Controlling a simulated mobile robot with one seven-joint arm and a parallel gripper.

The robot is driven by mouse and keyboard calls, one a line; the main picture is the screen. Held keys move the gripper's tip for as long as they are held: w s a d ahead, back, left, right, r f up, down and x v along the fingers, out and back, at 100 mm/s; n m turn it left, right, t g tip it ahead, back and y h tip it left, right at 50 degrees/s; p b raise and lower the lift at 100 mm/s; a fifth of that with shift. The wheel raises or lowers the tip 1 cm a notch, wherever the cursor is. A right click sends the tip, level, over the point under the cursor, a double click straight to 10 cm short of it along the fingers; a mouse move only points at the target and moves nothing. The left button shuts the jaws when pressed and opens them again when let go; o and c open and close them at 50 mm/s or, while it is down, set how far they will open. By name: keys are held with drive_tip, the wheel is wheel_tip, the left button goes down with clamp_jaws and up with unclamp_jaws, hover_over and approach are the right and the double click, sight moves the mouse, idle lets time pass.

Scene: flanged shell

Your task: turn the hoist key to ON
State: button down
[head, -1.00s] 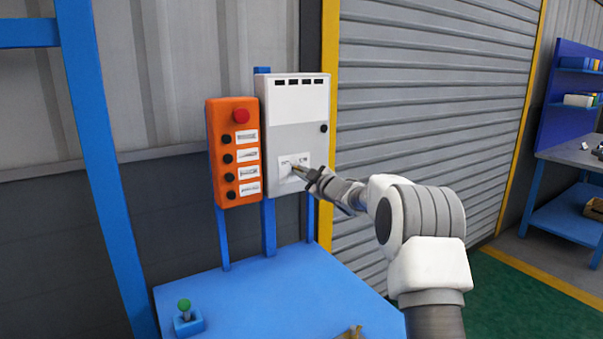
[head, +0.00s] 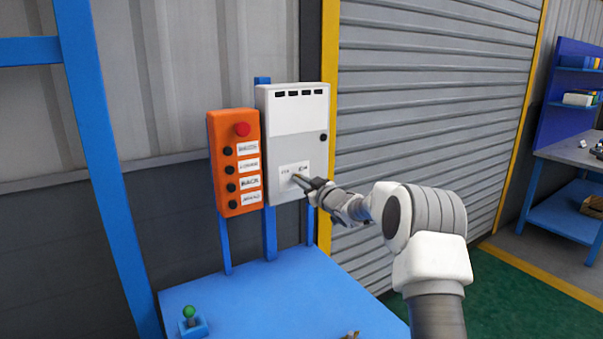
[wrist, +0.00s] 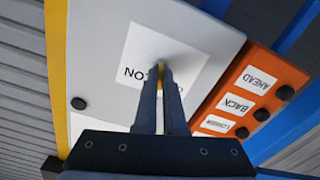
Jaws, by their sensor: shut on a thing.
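The hoist key is on the white label plate (head: 287,171) low on the grey-white control box (head: 300,146). The key itself is mostly hidden by my fingertips, so its angle cannot be told. My gripper (head: 298,179) reaches it from the right and is shut on it. In the wrist view my gripper's two fingers (wrist: 163,76) run close together to the middle of the label plate (wrist: 150,45).
An orange button pendant (head: 232,190) with a red button (head: 242,130) hangs close to the box's left. A blue table (head: 265,300) with a green-knobbed lever (head: 189,312) lies below. A grey roller shutter (head: 430,110) is to the right.

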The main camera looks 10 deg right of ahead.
drive_tip(key=m+p, duration=0.6)
drive_tip(key=m, duration=0.6)
drive_tip(key=shift+d, duration=0.1)
idle(0.4)
drive_tip(key=c, duration=1)
unclamp_jaws()
drive_tip(key=b+v, duration=0.1)
drive_tip(key=v, duration=1.6)
drive_tip(key=shift+s+b, duration=0.2)
drive_tip(key=shift+b, duration=0.15)
